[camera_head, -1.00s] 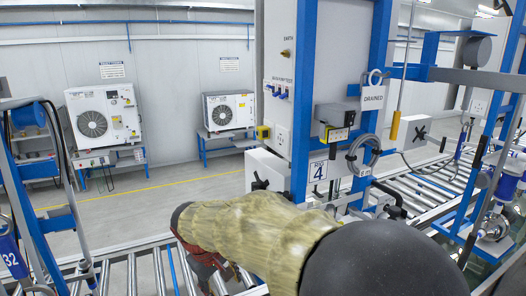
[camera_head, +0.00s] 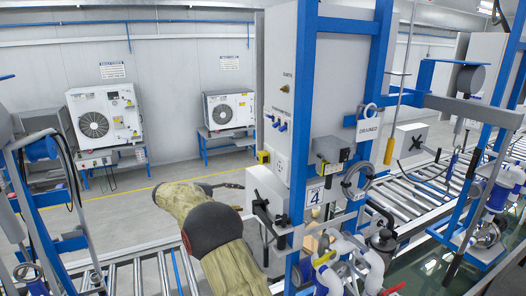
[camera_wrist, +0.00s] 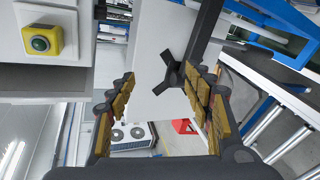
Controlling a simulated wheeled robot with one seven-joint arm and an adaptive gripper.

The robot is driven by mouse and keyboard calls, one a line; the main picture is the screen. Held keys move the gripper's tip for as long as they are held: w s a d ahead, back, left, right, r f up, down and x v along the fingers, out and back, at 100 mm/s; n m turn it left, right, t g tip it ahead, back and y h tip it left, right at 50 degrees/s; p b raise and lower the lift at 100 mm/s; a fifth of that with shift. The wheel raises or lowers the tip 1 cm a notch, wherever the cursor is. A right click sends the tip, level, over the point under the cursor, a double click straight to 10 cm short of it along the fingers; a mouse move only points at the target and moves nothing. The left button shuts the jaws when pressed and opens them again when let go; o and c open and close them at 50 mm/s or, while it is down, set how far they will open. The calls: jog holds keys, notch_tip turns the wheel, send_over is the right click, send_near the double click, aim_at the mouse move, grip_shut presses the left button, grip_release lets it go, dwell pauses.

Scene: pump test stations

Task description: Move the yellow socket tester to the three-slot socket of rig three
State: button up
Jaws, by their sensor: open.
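The yellow socket tester (camera_head: 262,157) sits on the side of the blue-framed rig marked 4 (camera_head: 315,196), beside its white panel. In the wrist view a yellow box with a green round button, seemingly the tester (camera_wrist: 41,40), is at the upper left, outside my fingers. My gripper (camera_wrist: 160,92) is open and empty, with brown-padded fingers spread. In the head view my gripper (camera_head: 228,186) is left of the rig, below the tester. A grey box with a black cross handle (camera_wrist: 172,75) shows between and beyond the fingers. I cannot identify rig three or its three-slot socket.
A roller conveyor (camera_head: 140,275) runs along the front. White pipes (camera_head: 345,260) and a "DRAINED" tag (camera_head: 368,128) are on rig 4. Another blue frame (camera_head: 490,150) stands at the right. Two outdoor units (camera_head: 105,115) stand by the wall; floor before them is clear.

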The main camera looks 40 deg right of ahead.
notch_tip(320, 180, up, 7)
jog(key=w+d+m+h, duration=0.1)
jog(key=w+m+h, duration=0.1)
jog(key=m+g+h, duration=0.2)
send_near(258, 158)
jog(key=x, duration=0.2)
jog(key=shift+s+a, duration=0.2)
jog(key=shift+a, duration=0.05)
jog(key=shift+b+x, duration=0.7)
jog(key=shift+x, duration=3.75)
jog(key=shift+b, duration=0.3)
jog(key=shift+c, duration=1)
jog(key=c, duration=1.1)
grip_shut()
